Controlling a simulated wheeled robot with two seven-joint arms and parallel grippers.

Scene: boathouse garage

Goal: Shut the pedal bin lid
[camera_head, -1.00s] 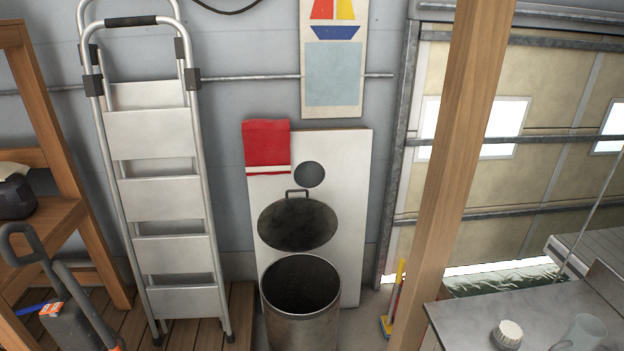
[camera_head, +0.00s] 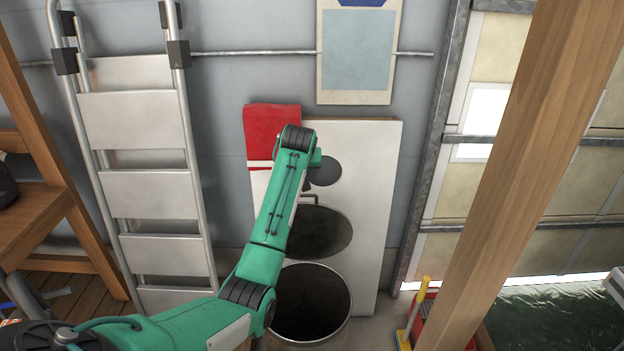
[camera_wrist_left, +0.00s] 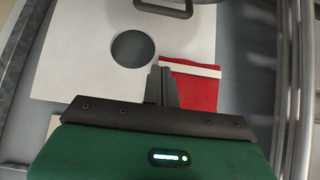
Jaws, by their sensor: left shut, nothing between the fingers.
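The metal pedal bin (camera_head: 318,312) stands open on the floor, its dark inside showing. Its round dark lid (camera_head: 325,232) is raised, tilted back in front of a white board. A loop handle on the lid's upper edge is partly covered by my arm; the handle (camera_wrist_left: 163,9) also shows at the top of the left wrist view. My green left arm reaches over the bin's left side. My left gripper (camera_wrist_left: 160,74) is shut and empty, near the board and apart from the handle in the wrist view. In the head view it is mostly hidden. My right gripper is not in view.
The white board (camera_head: 372,210) with a round hole leans at the wall, a red towel (camera_head: 271,130) over its top corner. A stepladder (camera_head: 145,195) stands left. A wooden post (camera_head: 520,150) rises at right. A yellow-handled brush (camera_head: 413,310) stands right of the bin.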

